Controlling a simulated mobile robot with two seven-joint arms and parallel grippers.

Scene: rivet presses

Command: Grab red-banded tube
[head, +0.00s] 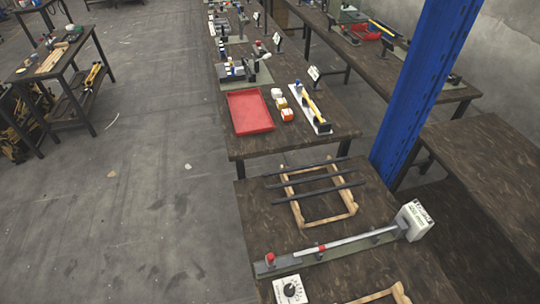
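A slim light-grey tube (355,238) with a red band near its left end lies along the top of a long grey-green press bed (340,251) on the nearest table. A red knob stands at the bed's left end, and a white box-shaped head (415,220) with dark lettering stands at its right end. The tube runs slightly up to the right toward this head; I cannot tell whether it touches it. Neither of my grippers is in view.
A wooden frame (352,207) bearing dark bars (315,177) lies behind the press. A white dial box (290,289) and another wooden frame (400,292) are in front. A blue post (425,80) rises at the right. The floor (150,220) at left is mostly clear.

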